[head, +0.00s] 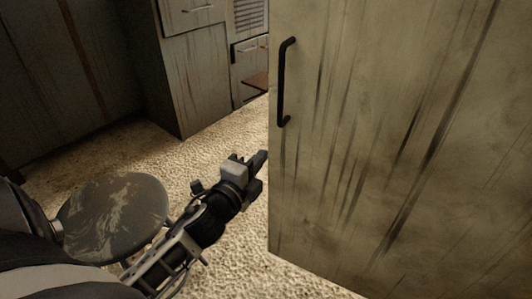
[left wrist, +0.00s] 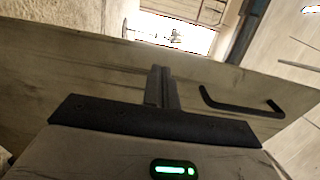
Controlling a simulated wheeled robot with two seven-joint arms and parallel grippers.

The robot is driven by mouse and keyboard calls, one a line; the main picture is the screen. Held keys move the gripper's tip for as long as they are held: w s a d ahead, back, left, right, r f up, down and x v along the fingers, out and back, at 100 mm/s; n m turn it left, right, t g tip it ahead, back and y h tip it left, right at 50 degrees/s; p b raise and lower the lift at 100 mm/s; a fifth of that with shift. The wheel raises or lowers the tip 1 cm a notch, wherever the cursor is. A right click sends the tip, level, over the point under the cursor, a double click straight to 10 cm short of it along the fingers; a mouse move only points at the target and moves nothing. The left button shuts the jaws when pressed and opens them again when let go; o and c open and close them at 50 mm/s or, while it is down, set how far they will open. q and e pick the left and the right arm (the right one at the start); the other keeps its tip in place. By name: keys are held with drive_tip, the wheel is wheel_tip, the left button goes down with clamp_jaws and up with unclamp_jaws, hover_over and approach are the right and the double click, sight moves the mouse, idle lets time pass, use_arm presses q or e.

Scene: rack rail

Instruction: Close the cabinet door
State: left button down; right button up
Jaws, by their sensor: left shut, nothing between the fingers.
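The cabinet door (head: 390,140) is a large, pale, streaked panel that fills the right of the head view. It has a black bar handle (head: 284,82) near its left edge. The door also spans the left wrist view (left wrist: 80,75), with the handle (left wrist: 243,108) to the right of the fingers. My left gripper (head: 262,159) is shut and empty. Its fingertips are close to the door's left edge, below the handle; I cannot tell whether they touch. In the left wrist view, the shut fingers (left wrist: 161,84) point toward the panel. My right gripper is not in view.
A round stool (head: 115,215) with a worn top stands at lower left, beside my left arm. A grey cabinet with a drawer (head: 198,70) stands at the back, next to dark panels on the left. Pale carpet (head: 190,160) between them is clear.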

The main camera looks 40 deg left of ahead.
sight(272, 145)
use_arm(q)
drive_tip(key=shift+w+a, duration=0.15)
drive_tip(key=shift+w, duration=1.55)
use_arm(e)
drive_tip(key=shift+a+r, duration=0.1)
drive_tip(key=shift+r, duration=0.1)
use_arm(q)
drive_tip(key=shift+w, duration=0.1)
